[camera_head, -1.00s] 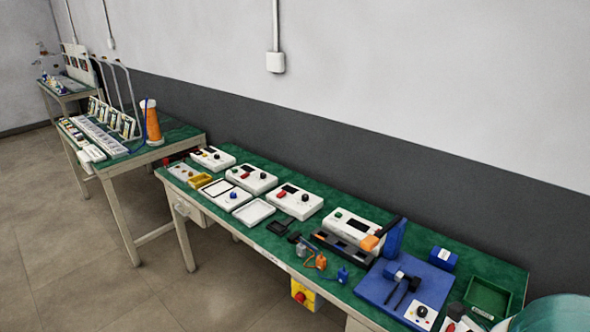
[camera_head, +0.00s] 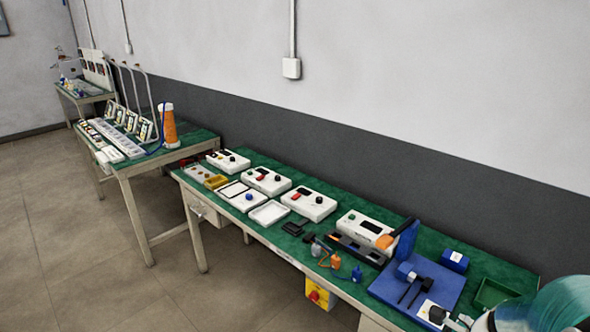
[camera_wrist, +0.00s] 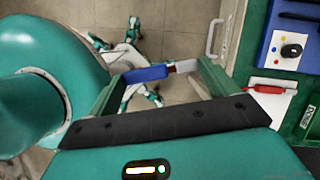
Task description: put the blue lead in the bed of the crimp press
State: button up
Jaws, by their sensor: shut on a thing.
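My gripper (camera_wrist: 162,84) is shut on the blue lead (camera_wrist: 145,74), a short blue piece with a white end, held crosswise between the fingers. In the wrist view they are over the floor, left of the bench edge. A blue machine on a blue base plate (camera_head: 450,283), with a blue block (camera_head: 405,271), black levers and a white knob panel, seems to be the crimp press. Its bed cannot be made out. Part of the base plate also shows in the wrist view (camera_wrist: 284,66). My gripper is not clear in the head view.
A red lead (camera_wrist: 268,89) lies on a white pad at the bench edge. A green tray (camera_head: 495,293) and a blue box (camera_head: 455,261) stand beside the base plate. White instrument boxes (camera_head: 310,204) line the bench to the left. A yellow box with a red button (camera_head: 319,293) hangs on its front.

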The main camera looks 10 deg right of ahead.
jog(key=w+a+f+n+g+h, duration=0.1)
jog(key=w+a+f+n+g, duration=0.1)
jog(key=w+a+f+n, duration=0.3)
jog(key=w+a+f+n+g+h, duration=0.1)
jog(key=w+a+f+n, duration=0.4)
jog(key=w+n, duration=0.6)
jog(key=w+a+f+n+g+h, duration=0.1)
jog(key=w+a+f+n+g, duration=0.2)
jog(key=w+a+f+n, duration=0.2)
jog(key=w+n, duration=0.3)
jog(key=w, duration=0.3)
jog(key=shift+w+f+g+h, duration=0.15)
jog(key=shift+w+g+h, duration=0.2)
jog(key=shift+g+h, duration=0.05)
jog(key=shift+w+a, duration=0.1)
jog(key=shift+w, duration=0.05)
